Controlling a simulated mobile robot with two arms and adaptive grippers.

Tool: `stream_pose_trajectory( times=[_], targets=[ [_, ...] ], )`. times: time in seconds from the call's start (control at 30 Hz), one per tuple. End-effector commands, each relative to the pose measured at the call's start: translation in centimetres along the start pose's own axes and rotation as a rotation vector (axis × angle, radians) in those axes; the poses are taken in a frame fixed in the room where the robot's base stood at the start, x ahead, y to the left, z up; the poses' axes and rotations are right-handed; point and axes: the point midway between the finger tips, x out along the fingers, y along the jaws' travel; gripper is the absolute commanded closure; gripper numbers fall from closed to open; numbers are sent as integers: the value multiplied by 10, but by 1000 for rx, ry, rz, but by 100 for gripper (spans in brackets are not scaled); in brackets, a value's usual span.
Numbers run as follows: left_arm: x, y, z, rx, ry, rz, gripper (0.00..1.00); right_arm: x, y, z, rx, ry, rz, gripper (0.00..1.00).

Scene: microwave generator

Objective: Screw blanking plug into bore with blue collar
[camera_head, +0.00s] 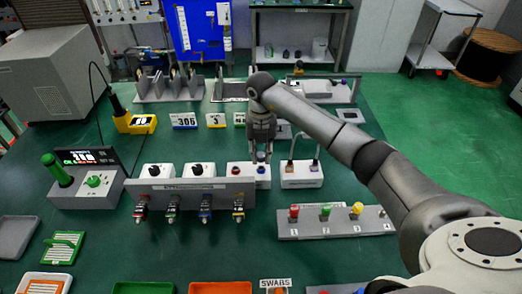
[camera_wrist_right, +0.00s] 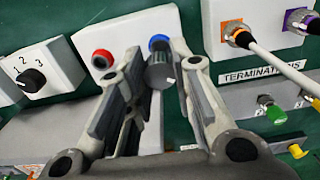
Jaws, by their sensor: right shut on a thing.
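A white box (camera_head: 247,182) stands mid-table and carries a bore with a red collar (camera_head: 235,170) and a bore with a blue collar (camera_head: 261,170). In the right wrist view the red collar (camera_wrist_right: 102,58) is in plain sight, and the blue collar (camera_wrist_right: 158,42) is partly hidden behind the plug. My right gripper (camera_head: 261,156) is at the blue-collared bore. Its fingers (camera_wrist_right: 160,82) are shut on a dark cylindrical blanking plug (camera_wrist_right: 160,72). The plug is lined up in front of the blue collar; I cannot tell whether it has entered the bore. My left gripper is not in view.
A grey panel with several coloured connectors (camera_head: 190,190) stands just in front of the box. To the right is a white box with cables (camera_head: 301,181), close to my right gripper. A grey rack with coloured knobs (camera_head: 335,230) lies at the front right.

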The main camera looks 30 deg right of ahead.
Motion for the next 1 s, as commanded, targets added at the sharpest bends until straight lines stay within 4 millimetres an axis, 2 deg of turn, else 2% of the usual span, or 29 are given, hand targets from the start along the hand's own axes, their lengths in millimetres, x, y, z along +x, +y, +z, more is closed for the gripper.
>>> stream_pose_trajectory(
  times=[0.03, 0.1, 0.3, 1.0],
  targets=[
    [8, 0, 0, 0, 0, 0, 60, 9, 0, 0, 0, 0, 0, 100],
    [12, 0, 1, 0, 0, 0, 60, 16, 0, 0, 1, -1, 1, 100],
    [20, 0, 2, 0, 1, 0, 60, 26, 0, 0, 1, -1, 1, 100],
    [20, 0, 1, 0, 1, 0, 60, 27, 0, 0, 1, -1, 0, 100]
  ],
)
